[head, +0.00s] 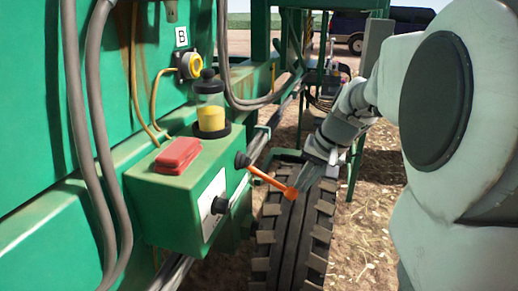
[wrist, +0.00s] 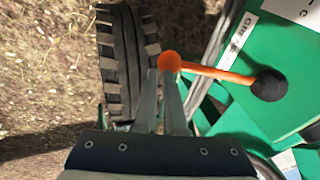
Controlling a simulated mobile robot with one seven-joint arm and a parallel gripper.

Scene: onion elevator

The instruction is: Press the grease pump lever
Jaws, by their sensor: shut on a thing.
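The grease pump is a green box (head: 172,205) on the side of the green machine, with a yellow grease reservoir (head: 211,119) on top. Its orange lever (head: 266,180) runs from a black pivot at the box's right side, sloping down to the right, and ends in a round orange knob (head: 291,193). In the wrist view the lever (wrist: 220,75) reaches from the black pivot (wrist: 269,85) to the knob (wrist: 169,61). My gripper (head: 302,181) is shut on the lever at its knob end. In the wrist view its two fingers (wrist: 163,78) meet the knob.
Grey hoses (head: 93,130) hang at the left. A large tyre (head: 290,240) stands below the lever. Straw-covered ground (head: 362,240) is open to the right. A dark vehicle (head: 345,30) is far behind.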

